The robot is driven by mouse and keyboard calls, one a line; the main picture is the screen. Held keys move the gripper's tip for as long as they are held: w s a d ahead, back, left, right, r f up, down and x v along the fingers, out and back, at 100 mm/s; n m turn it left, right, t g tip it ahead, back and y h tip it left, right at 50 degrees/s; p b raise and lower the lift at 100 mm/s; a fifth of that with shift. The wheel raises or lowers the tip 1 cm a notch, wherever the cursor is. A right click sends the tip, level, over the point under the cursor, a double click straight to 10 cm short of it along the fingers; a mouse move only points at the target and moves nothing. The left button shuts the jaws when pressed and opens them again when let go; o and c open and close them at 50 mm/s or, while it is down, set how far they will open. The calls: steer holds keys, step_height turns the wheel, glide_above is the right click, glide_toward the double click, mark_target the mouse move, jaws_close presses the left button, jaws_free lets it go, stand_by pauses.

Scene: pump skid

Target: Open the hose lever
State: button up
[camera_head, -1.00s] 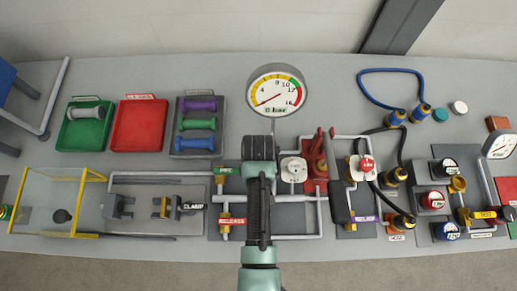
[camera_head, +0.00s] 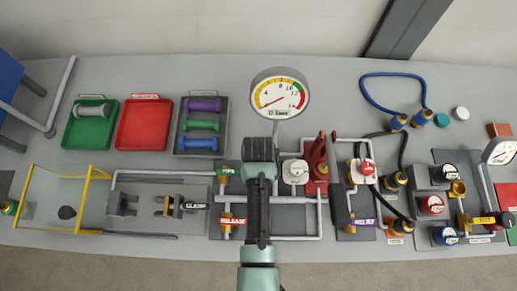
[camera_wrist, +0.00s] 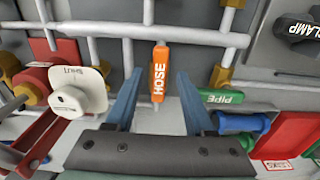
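The hose lever (camera_wrist: 159,73) is an orange handle lettered HOSE, fixed at a pipe fitting, and it points toward my gripper in the wrist view. My gripper (camera_wrist: 158,78) is open, with one blue finger on each side of the lever in the picture. Bright gaps show between the lever and both fingers, so I see no contact. I cannot tell how deep the lever sits between the fingers.
A green PIPE lever (camera_wrist: 222,96) is close to the right finger. A white INLET valve knob (camera_wrist: 77,98) is on the left. A black CLAMP lever (camera_wrist: 298,28) is at upper right. The pressure gauge (camera_head: 280,95) stands behind my arm, with red and green trays to its left.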

step_height(320, 180, up, 13)
steer(key=b, duration=0.1)
steer(key=shift+b, duration=0.35)
stand_by(0.7)
